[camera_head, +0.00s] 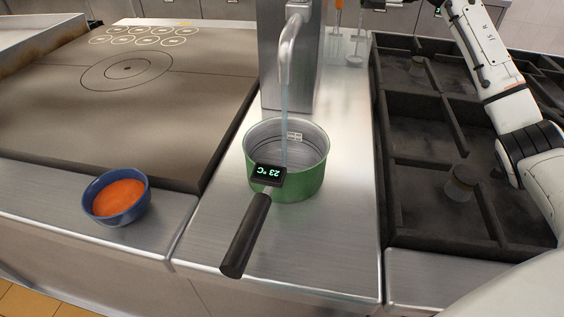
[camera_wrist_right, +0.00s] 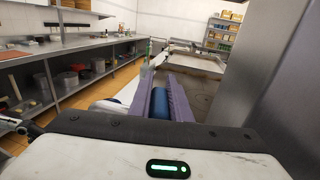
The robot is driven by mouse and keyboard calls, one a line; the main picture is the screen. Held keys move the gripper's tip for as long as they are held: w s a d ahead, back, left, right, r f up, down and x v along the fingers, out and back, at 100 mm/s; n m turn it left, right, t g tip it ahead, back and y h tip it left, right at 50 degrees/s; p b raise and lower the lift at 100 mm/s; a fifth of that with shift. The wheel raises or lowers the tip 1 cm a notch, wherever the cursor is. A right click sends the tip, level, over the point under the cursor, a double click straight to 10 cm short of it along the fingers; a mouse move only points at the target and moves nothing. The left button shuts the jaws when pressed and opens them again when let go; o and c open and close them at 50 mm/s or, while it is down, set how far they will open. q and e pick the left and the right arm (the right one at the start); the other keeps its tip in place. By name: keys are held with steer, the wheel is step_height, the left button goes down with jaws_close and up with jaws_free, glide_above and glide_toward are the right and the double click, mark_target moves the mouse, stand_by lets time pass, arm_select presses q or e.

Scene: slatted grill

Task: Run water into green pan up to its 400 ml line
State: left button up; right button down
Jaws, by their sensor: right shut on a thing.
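The green pan (camera_head: 312,181) stands upright on the steel counter under the tap spout (camera_head: 291,45). A thin bluish stream of water (camera_head: 285,125) falls from the spout into it. Lines and a small pale label show on its inner wall; I cannot read the label or tell the water level. Its black handle (camera_head: 245,235) points to the front left. In the right wrist view my right gripper (camera_wrist_right: 163,88) has its purple fingers shut on a blue cylindrical thing (camera_wrist_right: 160,104). The head view does not show the fingers clearly. My left gripper is not in view.
A black display (camera_head: 267,175) reading 23 °C sits at the pan's near rim. A blue bowl of orange food (camera_head: 118,198) stands left, before the flat cooktop (camera_head: 130,110). A dark divided grill (camera_head: 425,170) lies to the right. The counter right of the pan is clear.

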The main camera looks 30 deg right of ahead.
stand_by(0.3)
steer(key=shift+w+r+n+g+p, duration=0.1)
steer(key=shift+r+n+g+p, duration=0.1)
steer(key=shift+n+g+p, duration=0.25)
steer(key=shift+n+g+y+p, duration=0.5)
steer(key=shift+g+p, duration=0.35)
steer(key=shift+p, duration=0.4)
steer(key=shift+n+g+p, duration=0.25)
steer(key=shift+g+p, duration=0.15)
steer(key=shift+g, duration=0.2)
steer(key=shift+f, duration=0.2)
